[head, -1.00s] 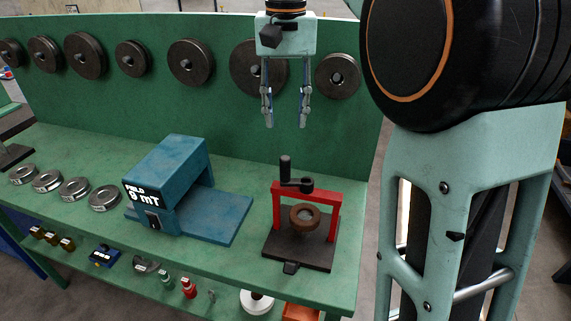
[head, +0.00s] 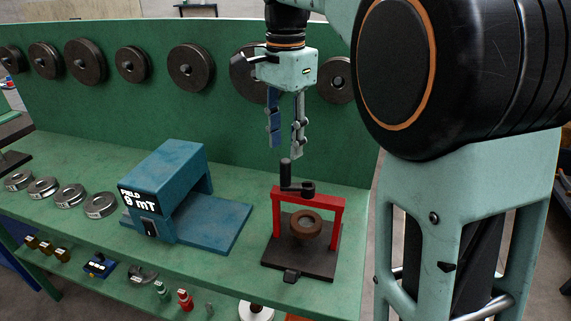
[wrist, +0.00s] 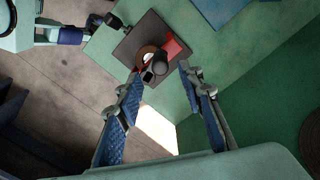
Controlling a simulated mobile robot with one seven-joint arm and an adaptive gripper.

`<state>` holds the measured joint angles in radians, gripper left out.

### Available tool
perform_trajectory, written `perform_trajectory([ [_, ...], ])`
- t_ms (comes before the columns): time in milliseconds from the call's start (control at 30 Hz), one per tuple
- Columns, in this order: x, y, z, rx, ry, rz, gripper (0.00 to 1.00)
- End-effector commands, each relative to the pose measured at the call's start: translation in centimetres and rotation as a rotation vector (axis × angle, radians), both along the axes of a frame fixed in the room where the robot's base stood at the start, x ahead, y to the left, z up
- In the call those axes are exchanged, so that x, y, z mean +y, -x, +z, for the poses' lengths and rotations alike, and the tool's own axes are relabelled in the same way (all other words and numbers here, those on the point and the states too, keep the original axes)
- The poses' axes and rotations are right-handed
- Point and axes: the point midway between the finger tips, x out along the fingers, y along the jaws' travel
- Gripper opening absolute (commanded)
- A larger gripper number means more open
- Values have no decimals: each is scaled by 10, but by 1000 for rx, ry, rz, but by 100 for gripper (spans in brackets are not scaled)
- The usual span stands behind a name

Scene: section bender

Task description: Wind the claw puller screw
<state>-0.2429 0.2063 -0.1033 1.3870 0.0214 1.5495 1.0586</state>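The claw puller has a red frame (head: 308,197) on a dark base plate (head: 300,262). A dark crank with an upright handle (head: 286,173) sits on top of the frame. A brown ring-shaped part (head: 306,224) is inside the frame. My gripper (head: 285,150) is open and empty, pointing down above the crank handle, apart from it. In the wrist view the open fingers (wrist: 160,78) point toward the puller, and the round top of the crank handle (wrist: 159,62) shows between and beyond the fingertips.
A blue box reading "FIELD 9 mT" (head: 165,190) stands left of the puller. Several metal rings (head: 70,196) lie farther left on the green bench (head: 225,270). Dark discs (head: 190,67) hang on the green back panel. Small items line the lower shelf.

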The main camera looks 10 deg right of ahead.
Motion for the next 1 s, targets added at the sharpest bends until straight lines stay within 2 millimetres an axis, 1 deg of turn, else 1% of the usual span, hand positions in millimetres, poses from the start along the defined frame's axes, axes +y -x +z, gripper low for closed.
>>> perform_trajectory([
  [33, 0, 1, -12, 3, 1, 0, 35],
  [100, 0, 1, -24, 2, 0, 1, 35],
  [200, 0, 1, -39, 2, 0, 1, 35],
  [300, 0, 0, -49, 1, 1, 1, 35],
  [433, 0, 0, -55, 0, 0, 2, 35],
  [700, 0, 0, -56, 0, 0, 2, 35],
  [1000, 0, 0, -56, 0, 0, 2, 2],
])
